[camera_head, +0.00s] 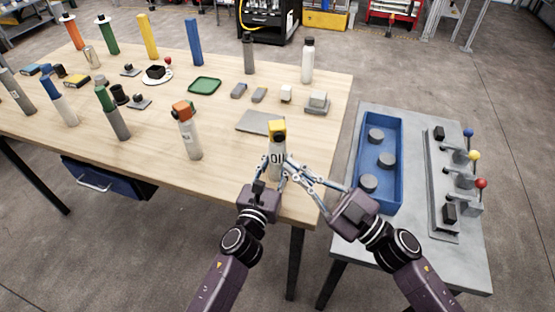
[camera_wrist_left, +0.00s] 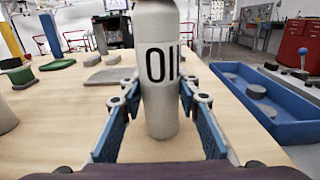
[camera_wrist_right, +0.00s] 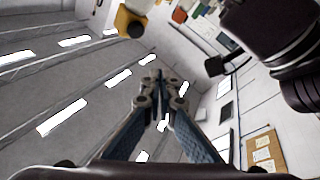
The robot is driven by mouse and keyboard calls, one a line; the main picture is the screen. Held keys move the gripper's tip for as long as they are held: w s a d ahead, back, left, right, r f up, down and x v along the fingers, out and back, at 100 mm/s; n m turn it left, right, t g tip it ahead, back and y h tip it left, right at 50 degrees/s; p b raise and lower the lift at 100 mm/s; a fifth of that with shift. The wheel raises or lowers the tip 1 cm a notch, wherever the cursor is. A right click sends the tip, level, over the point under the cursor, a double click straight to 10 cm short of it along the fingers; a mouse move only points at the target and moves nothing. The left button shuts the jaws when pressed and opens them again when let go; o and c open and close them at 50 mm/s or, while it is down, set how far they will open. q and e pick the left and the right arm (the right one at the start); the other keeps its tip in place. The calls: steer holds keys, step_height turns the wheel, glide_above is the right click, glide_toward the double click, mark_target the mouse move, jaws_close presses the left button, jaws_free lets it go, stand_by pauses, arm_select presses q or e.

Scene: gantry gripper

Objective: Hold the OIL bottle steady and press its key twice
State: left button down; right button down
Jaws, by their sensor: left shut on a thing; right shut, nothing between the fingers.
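The OIL bottle (camera_head: 277,155) is white with dark lettering and stands upright near the right end of the wooden table. Its yellow cap with a dark key (camera_head: 278,130) is on top. My left gripper (camera_head: 272,172) has its fingers on both sides of the lower bottle body, and the lettered bottle (camera_wrist_left: 158,85) fills the middle of the left wrist view. My right gripper (camera_head: 290,170) is shut and empty, just right of the bottle, close to the left fingers. In the right wrist view its fingertips (camera_wrist_right: 160,85) meet, and the yellow cap (camera_wrist_right: 130,22) shows at upper left.
An orange-topped bottle (camera_head: 187,130) stands to the left. A grey plate (camera_head: 260,122) lies behind the OIL bottle. At right, a grey bench (camera_head: 345,240) carries a blue tray (camera_head: 396,150) with grey pucks and a panel with coloured levers (camera_head: 455,185). Many other items stand farther left.

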mark_target(279, 136)
steer(key=w+a, duration=0.1)
steer(key=w, duration=0.6)
steer(key=shift+a, duration=0.15)
steer(key=shift+w, duration=0.25)
stand_by(1.1)
steer(key=shift+w, duration=0.25)
steer(key=shift+s, duration=0.4)
stand_by(0.3)
steer(key=s+d, duration=0.1)
steer(key=s, duration=0.5)
steer(key=shift+d, duration=0.1)
stand_by(1.9)
